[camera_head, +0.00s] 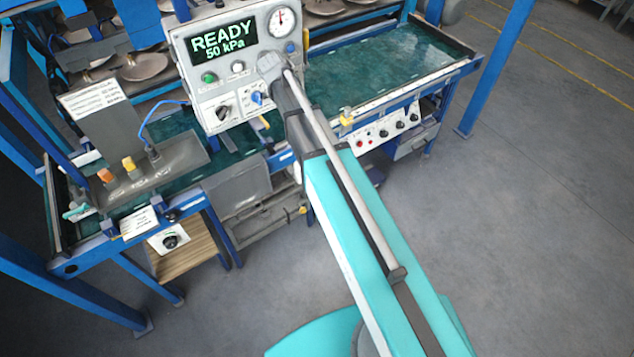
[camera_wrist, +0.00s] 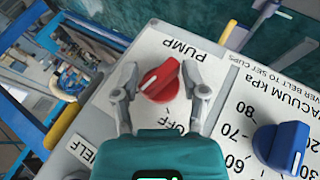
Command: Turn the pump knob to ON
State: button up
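The red pump knob (camera_wrist: 160,80) sits on a white panel below an upside-down PUMP label in the wrist view. A short white mark shows on the knob's lower left side. An OFF label (camera_wrist: 180,124) lies just below the knob, partly covered by my gripper. My gripper (camera_wrist: 160,70) is open, with one grey finger on each side of the knob. Small gaps seem to show between the fingers and the knob; contact is hard to judge. In the head view my arm covers the gripper and the red knob. An ON label is not visible.
A blue vacuum knob (camera_wrist: 281,146) with a number scale stands right of my gripper. The control box (camera_head: 205,77) carries a screen (camera_head: 223,42) reading READY 50 kPa and a gauge (camera_head: 281,22). A yellow part (camera_wrist: 62,126) lies along the panel's left edge.

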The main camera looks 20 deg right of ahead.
jog(key=shift+a+f+n+t+h+b, duration=0.15)
jog(key=shift+n+t+h+b, duration=0.2)
jog(key=shift+h+b, duration=0.6)
jog(key=p+v, duration=0.9)
jog(key=v, duration=0.5)
jog(key=s+d+f+m+g+y+b, duration=0.2)
jog(key=s+d+f+g+b, duration=0.1)
jog(key=s+f+b, duration=0.5)
jog(key=s+d+f+m+g+y+b, duration=0.3)
jog(key=s+f+b, duration=0.5)
jog(key=s+f, duration=0.4)
jog(key=shift+s+d+f+g, duration=0.35)
jog(key=shift+d+f+g, duration=0.15)
jog(key=shift+f, duration=0.9)
jog(key=shift+y, duration=0.25)
